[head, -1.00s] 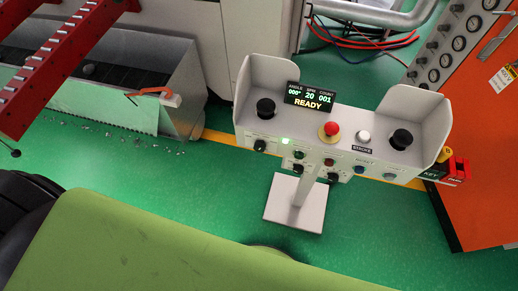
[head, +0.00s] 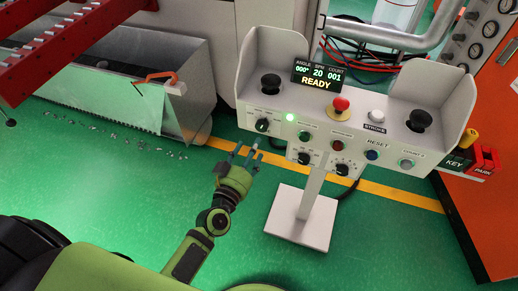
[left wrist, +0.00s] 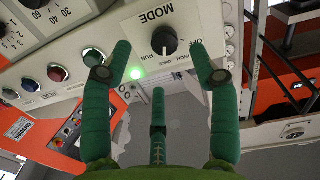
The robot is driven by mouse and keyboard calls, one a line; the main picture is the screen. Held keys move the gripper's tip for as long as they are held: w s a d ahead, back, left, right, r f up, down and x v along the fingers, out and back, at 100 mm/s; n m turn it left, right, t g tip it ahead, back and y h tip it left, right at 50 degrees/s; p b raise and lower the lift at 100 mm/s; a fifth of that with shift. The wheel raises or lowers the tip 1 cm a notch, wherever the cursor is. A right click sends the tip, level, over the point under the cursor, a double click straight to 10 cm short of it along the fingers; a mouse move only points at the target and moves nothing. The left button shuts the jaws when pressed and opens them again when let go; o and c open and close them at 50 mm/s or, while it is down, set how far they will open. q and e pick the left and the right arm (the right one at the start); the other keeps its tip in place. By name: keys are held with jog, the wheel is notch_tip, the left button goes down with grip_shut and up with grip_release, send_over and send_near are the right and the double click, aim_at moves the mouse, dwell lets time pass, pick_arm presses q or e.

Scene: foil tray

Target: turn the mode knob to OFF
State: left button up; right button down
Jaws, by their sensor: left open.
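The mode knob (head: 262,125) is a black rotary knob at the left end of the control box's front face. In the left wrist view the knob (left wrist: 163,40) sits beneath the word MODE, with OFF, INCH and RUN printed around it. A light mark on it points toward the lower labels, but I cannot tell exactly which one. My left gripper (head: 246,151) is open and empty, just below and left of the knob in the head view. In the left wrist view its green fingers (left wrist: 162,62) are spread on either side of the knob, apart from it. My right gripper is out of view.
The control box (head: 325,128) stands on a white pedestal (head: 303,215). A lit green lamp (head: 290,117), a red mushroom button (head: 341,103) and other knobs are close by. An orange cabinet (head: 490,215) stands right.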

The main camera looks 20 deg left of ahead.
aim_at(260, 129)
pick_arm(q)
jog(key=w, duration=0.7)
jog(key=shift+w+d+r, duration=0.1)
jog(key=shift+w+r, duration=0.05)
jog(key=shift+r, duration=0.25)
jog(key=c, duration=1.1)
